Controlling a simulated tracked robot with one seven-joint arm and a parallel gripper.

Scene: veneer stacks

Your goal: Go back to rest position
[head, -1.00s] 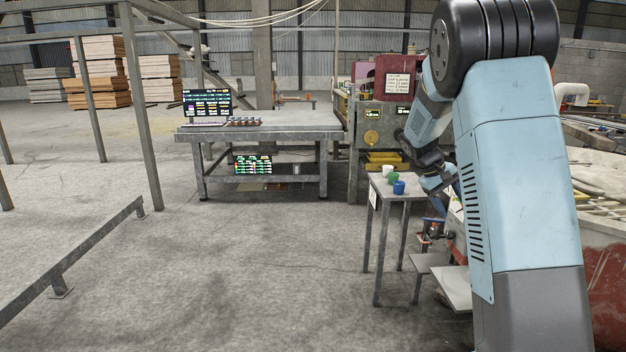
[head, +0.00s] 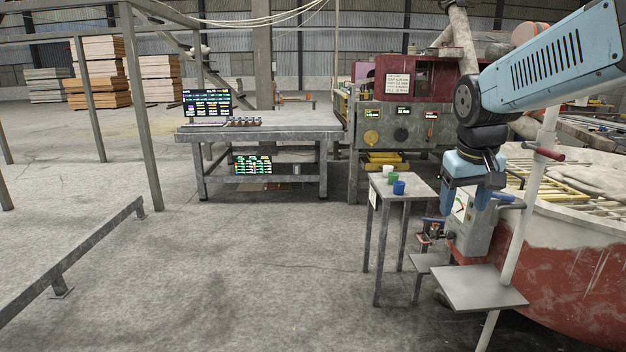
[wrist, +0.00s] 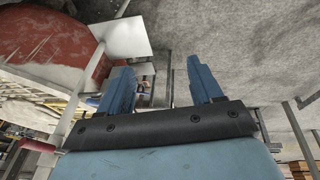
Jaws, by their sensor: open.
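My gripper (head: 482,203) hangs at the right of the head view, pointing down, in front of a grey gauge box (head: 468,228) on the stand. In the wrist view my gripper (wrist: 160,88) shows two blue fingers spread wide apart with nothing between them. My arm reaches in from the upper right of the head view and bends down at the elbow. The gripper is to the right of the small table (head: 421,187) and apart from its cups.
The small table carries a white cup (head: 387,170), a green cup (head: 392,177) and a blue cup (head: 398,187). A red and white vat (head: 575,270) and a grey shelf (head: 480,289) are at right. A workbench (head: 255,133) stands behind. Floor at left centre is open, beyond a low rail (head: 90,240).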

